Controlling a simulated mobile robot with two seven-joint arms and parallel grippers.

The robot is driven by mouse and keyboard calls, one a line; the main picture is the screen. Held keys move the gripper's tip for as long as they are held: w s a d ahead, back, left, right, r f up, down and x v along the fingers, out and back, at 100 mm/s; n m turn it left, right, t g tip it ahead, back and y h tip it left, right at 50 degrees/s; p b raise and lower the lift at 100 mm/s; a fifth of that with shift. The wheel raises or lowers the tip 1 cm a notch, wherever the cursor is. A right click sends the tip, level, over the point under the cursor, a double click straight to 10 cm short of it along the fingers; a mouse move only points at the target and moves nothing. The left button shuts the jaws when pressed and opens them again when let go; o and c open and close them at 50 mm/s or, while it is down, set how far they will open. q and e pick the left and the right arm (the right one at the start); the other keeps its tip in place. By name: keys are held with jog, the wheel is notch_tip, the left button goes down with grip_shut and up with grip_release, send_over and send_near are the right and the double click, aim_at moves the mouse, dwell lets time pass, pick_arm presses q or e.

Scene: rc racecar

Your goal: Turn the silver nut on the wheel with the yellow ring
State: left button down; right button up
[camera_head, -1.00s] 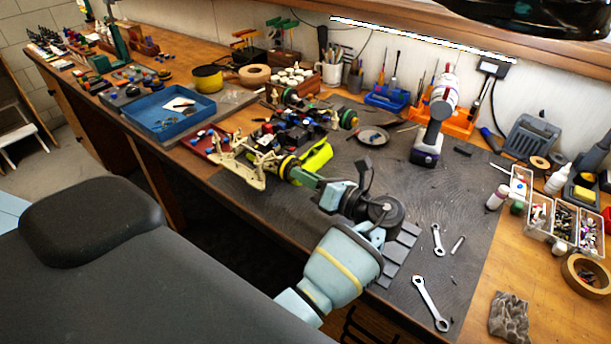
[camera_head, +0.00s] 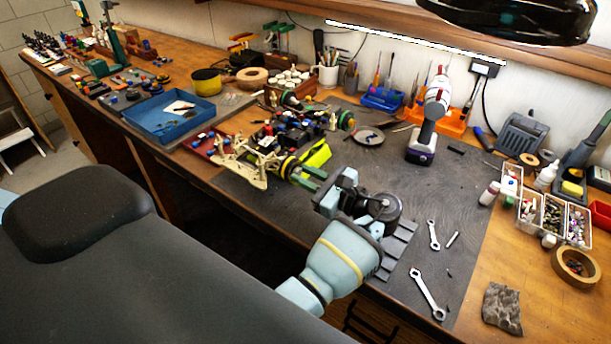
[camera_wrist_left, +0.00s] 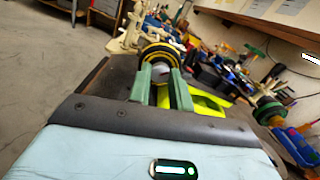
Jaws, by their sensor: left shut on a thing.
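The wheel with the yellow ring (camera_head: 286,166) is on the near side of the RC car (camera_head: 265,148). In the left wrist view the wheel (camera_wrist_left: 158,52) lies straight ahead, its black tyre and yellow ring facing me. The silver nut (camera_wrist_left: 161,73) shows as a small pale patch at the wheel's centre, mostly hidden between my fingers. My left gripper (camera_head: 308,178) has green fingers and reaches the wheel from the front right. It also shows in the left wrist view (camera_wrist_left: 162,82), with its fingers on either side of the nut, shut on it. My right gripper is not in view.
A yellow-green piece (camera_head: 316,154) lies right beside the wheel and fingers. A cordless driver (camera_head: 428,125) stands behind on the dark mat (camera_head: 470,185). Wrenches (camera_head: 428,293) lie on the mat at the right. A blue tray (camera_head: 167,115) is at the left.

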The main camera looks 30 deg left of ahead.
pick_arm(q)
jog(key=n, duration=0.4)
jog(key=shift+n, duration=0.3)
jog(key=shift+n+b, duration=0.35)
jog(key=shift+n, duration=1.45)
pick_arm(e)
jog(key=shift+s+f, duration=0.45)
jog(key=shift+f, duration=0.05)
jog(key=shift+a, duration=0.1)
pick_arm(q)
jog(key=c, duration=1.3)
grip_release()
jog(key=shift+o, duration=0.2)
